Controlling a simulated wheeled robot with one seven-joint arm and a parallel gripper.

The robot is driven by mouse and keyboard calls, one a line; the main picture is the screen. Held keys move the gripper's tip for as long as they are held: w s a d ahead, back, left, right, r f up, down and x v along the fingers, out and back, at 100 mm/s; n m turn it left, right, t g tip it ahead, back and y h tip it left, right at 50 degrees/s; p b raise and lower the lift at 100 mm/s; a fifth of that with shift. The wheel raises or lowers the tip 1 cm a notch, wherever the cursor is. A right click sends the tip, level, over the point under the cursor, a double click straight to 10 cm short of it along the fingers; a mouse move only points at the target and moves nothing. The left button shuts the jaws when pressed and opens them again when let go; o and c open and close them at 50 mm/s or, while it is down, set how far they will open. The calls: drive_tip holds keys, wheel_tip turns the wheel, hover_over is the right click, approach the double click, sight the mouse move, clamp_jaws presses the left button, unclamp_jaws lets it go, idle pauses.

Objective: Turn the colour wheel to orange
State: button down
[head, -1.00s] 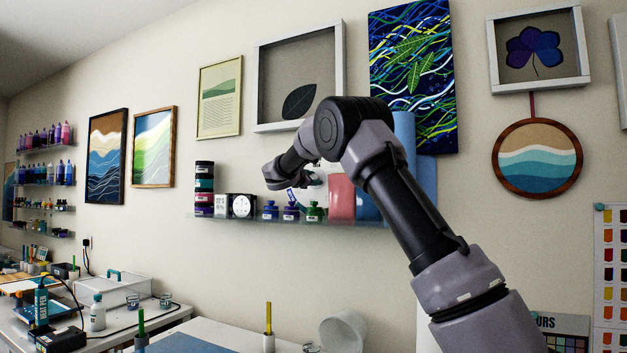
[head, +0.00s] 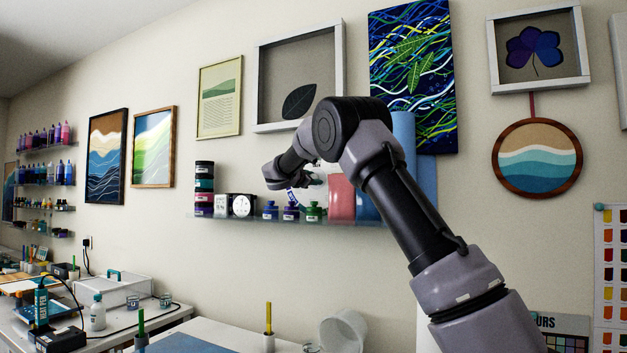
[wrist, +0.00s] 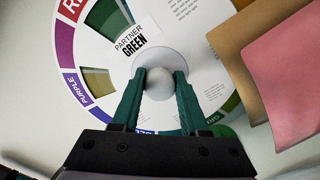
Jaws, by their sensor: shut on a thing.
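The colour wheel (wrist: 205,95) fills much of the wrist view, a white disc with a coloured outer ring. RED and PURPLE are lettered on its left side, and the word PARTNER GREEN shows in the upper middle. Cut-out windows show dark green and olive. My gripper (wrist: 160,85) has its green fingers shut on the pale round knob (wrist: 160,84) at the wheel's centre. The lower part of the wheel is hidden by the fingers. In the head view my gripper (head: 298,185) is small at the wall shelf, and my arm hides most of the wheel.
The glass shelf (head: 270,219) holds jars (head: 204,190), small ink bottles (head: 313,211) and a pink sheet (head: 341,198). Tan and pink sheets (wrist: 290,70) lie close to the wheel's right. Framed pictures hang above. Below is a table with a white cup (head: 343,330).

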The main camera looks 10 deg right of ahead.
drive_tip(key=n, duration=0.6)
drive_tip(key=shift+a, duration=0.15)
drive_tip(key=n, duration=0.4)
drive_tip(key=shift+n, duration=0.4)
drive_tip(key=shift+c, duration=2.1)
unclamp_jaws()
drive_tip(key=v, duration=1)
drive_tip(key=shift+s+a, duration=0.25)
